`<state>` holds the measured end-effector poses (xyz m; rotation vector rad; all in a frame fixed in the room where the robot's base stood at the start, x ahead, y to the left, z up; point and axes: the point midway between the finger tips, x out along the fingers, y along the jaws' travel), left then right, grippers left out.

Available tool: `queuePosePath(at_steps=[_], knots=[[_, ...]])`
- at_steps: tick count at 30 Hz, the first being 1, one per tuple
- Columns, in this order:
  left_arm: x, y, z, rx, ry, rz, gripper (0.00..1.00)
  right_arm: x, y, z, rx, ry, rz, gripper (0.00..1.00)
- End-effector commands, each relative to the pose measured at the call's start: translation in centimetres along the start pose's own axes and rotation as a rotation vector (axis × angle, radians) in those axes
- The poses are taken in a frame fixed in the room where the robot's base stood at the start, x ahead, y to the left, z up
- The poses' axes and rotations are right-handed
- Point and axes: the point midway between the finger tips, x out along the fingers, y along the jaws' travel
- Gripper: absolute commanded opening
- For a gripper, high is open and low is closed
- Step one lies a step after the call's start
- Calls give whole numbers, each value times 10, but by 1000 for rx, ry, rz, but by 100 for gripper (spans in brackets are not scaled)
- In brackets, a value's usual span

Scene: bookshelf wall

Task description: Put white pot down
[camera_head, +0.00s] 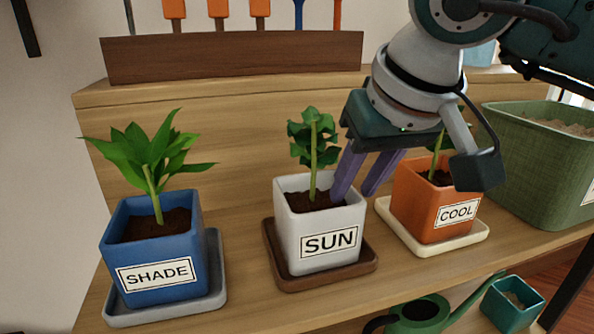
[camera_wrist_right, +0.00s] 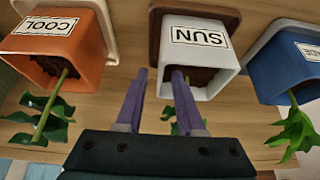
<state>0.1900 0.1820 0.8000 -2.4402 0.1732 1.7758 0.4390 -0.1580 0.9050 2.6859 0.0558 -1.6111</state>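The white pot (camera_head: 293,232), labelled SUN, holds soil and a leafy plant and stands upright on a brown saucer (camera_head: 363,268). It shows upside down in the right wrist view (camera_wrist_right: 203,82). My right gripper (camera_head: 362,190) points down at the pot's right side. Its two purple fingers are apart, one over the soil side of the rim and one outside. In the right wrist view the fingers (camera_wrist_right: 159,72) straddle the pot's side wall with a gap showing. My left gripper is not in view.
A blue SHADE pot (camera_head: 154,261) stands on a grey saucer at left. An orange COOL pot (camera_head: 415,208) on a cream saucer is close on the right. A green planter (camera_head: 533,165) is at far right. A wooden tool rack (camera_head: 235,58) is behind.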

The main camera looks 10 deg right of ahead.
Motion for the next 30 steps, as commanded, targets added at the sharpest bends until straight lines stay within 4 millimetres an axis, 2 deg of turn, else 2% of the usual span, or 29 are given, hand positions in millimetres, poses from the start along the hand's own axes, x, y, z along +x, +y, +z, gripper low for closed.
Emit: queuePosePath(at_steps=[5,7,15,21,25,30], knots=[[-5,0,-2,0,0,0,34,-7,0,-3,0,2,-1,37],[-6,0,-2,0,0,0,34,-18,0,-4,0,4,0,37],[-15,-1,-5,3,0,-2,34,-79,0,-4,-1,6,-1,37],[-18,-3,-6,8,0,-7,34,-112,0,-3,1,3,-1,37],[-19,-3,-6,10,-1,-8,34,-121,0,-2,1,1,0,37],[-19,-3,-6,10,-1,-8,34,-123,0,-1,1,0,0,37]])
